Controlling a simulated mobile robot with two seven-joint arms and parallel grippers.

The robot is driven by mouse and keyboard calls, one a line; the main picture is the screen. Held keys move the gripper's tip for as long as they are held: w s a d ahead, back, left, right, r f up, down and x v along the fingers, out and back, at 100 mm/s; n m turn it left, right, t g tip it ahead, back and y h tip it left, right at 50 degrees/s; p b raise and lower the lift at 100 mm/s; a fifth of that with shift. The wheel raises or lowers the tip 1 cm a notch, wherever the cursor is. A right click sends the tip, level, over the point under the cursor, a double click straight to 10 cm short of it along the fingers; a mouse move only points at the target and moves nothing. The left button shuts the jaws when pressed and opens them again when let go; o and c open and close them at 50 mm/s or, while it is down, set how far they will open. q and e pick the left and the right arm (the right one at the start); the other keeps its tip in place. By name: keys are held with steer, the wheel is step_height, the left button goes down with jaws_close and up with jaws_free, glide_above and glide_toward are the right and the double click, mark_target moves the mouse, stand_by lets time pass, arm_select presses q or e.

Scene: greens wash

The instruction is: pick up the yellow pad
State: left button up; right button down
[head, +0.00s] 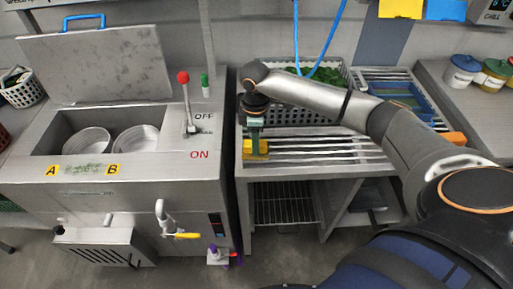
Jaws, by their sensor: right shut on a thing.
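The yellow pad (262,147) is at the left end of the slatted metal counter, right of the machine. My right gripper (255,142) points down from above and is shut on the yellow pad. Part of the pad is hidden behind the fingers. I cannot tell whether the pad touches the slats or is just above them. My left gripper is not in view.
The open machine (200,165) stands to the left, with a red-knobbed lever (186,95). A grey basket of greens (338,70) and a blue tray (425,112) stand behind my right arm. An orange item (454,138) lies at the right. Blue hoses (334,35) hang above the basket.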

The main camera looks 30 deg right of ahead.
steer(key=a+r, duration=0.9)
steer(key=a, duration=0.4)
steer(key=shift+w+a+r, duration=0.2)
steer(key=shift+a, duration=0.2)
steer(key=c, duration=1.1)
jaws_free()
jaws_close()
